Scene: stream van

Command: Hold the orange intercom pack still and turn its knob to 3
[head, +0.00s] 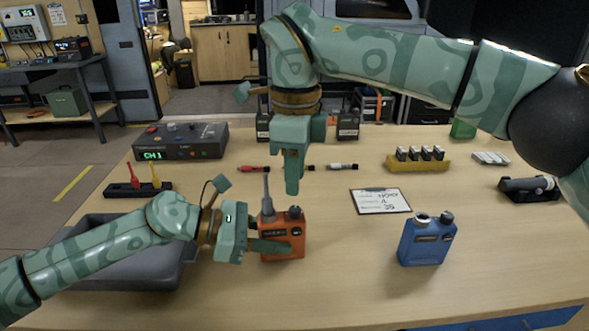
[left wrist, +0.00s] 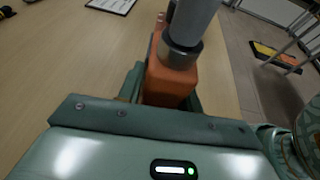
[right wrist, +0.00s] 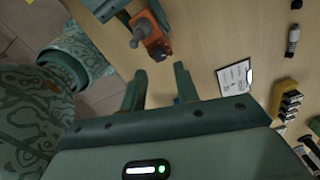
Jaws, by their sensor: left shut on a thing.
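The orange intercom pack (head: 283,236) stands upright on the table in the head view, with a thick grey antenna (head: 267,192) and a dark knob (head: 295,211) on top. My left gripper (head: 272,246) is shut on its body from the left; the pack (left wrist: 168,84) also shows between the fingers in the left wrist view. My right gripper (head: 291,190) points down above and behind the pack, apart from it. In the right wrist view its fingers (right wrist: 159,84) are spread and empty, with the pack (right wrist: 150,32) beyond them. The knob's setting is too small to read.
A blue pack (head: 427,241) stands to the right, with a clipboard (head: 380,201) behind it. A grey tray (head: 130,272) lies left, under my left arm. A control box (head: 180,141) and a yellow battery holder (head: 418,164) stand further back. The front table between the packs is clear.

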